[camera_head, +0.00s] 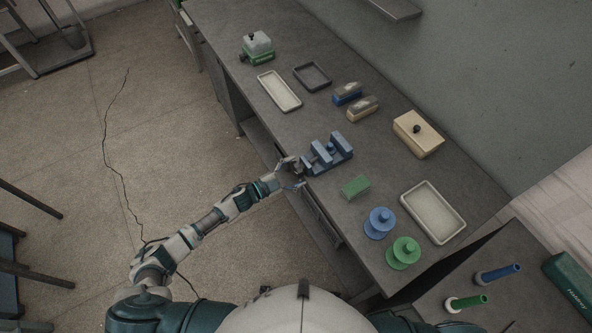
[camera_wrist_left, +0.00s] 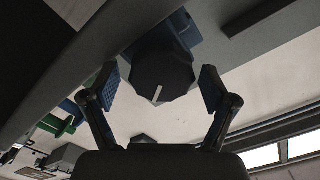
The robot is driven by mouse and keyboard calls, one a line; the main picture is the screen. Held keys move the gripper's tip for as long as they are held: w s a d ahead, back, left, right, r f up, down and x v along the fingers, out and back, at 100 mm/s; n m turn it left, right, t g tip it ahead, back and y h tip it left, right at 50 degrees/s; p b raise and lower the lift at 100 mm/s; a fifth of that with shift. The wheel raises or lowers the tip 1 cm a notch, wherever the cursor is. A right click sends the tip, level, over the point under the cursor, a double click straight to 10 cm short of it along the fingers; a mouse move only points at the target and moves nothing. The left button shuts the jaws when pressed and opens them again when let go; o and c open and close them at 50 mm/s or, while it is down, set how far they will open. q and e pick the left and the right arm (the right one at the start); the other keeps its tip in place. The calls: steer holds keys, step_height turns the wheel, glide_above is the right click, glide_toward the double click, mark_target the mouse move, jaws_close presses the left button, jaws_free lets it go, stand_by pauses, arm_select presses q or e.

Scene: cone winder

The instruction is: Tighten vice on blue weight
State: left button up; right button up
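The blue vice (camera_head: 341,144) sits near the front edge of the bench, its jaws standing apart. A small blue piece, seemingly the blue weight (camera_head: 330,148), shows between the jaws; whether they touch it I cannot tell. My left gripper (camera_head: 292,175) is at the vice's front end, over the bench edge. In the left wrist view, a black vice knob (camera_wrist_left: 162,75) with a white mark lies between the spread fingers of my left gripper (camera_wrist_left: 160,90). Gaps show between both finger pads and the knob. My right gripper is out of view.
A green block (camera_head: 355,187), a blue spool (camera_head: 379,222) and a green spool (camera_head: 403,252) stand nearer on the bench. A pale tray (camera_head: 408,194) lies right of them. Brushes (camera_head: 362,108), a tan box (camera_head: 418,135) and another tray (camera_head: 279,103) are farther back.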

arm_select(q)
steer(key=shift+a, duration=0.1)
steer(key=v, duration=1.2)
steer(key=shift+w+f, duration=0.1)
